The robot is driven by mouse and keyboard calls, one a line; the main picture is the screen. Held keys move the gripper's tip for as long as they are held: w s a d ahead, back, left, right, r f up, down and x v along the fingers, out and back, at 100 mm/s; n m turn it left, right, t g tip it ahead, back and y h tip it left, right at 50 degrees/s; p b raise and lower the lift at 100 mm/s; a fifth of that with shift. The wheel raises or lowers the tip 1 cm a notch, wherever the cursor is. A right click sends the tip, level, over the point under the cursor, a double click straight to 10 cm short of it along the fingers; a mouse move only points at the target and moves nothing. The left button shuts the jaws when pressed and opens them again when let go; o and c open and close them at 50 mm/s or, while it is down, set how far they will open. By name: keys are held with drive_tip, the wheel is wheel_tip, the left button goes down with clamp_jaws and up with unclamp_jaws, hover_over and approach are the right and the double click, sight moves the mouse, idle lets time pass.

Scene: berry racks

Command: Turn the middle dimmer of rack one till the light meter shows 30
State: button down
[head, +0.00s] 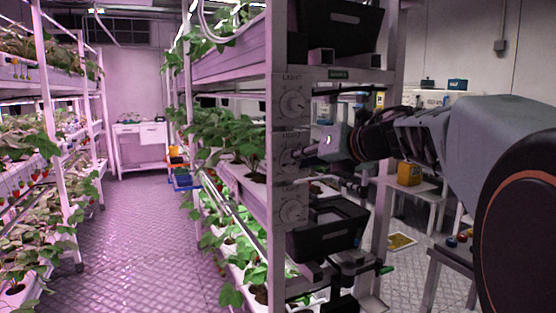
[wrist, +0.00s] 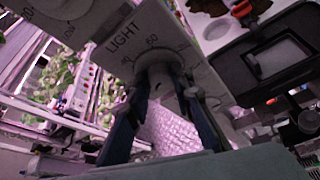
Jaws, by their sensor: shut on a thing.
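The middle dimmer (head: 289,158) is on the white end post of the rack in the head view, between a top dimmer (head: 292,104) and a bottom dimmer (head: 293,212). My gripper (head: 303,154) reaches it from the right and covers part of it. In the wrist view the dimmer's grey knob (wrist: 161,74) is between the two dark fingers of my gripper (wrist: 165,88), which are shut on it. A LIGHT label and scale marks show by the knob; its pointer is not readable. I cannot make out a light meter or its reading in either view.
Black bins (head: 334,229) sit on the rack just right of the post, below my arm. Leafy plants (head: 235,145) fill the shelves to the left. The tiled aisle (head: 150,225) is clear.

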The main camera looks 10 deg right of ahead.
idle(0.3)
drive_tip(key=c, duration=1.7)
unclamp_jaws()
wheel_tip(320, 180, up, 10)
drive_tip(key=shift+f, duration=0.1)
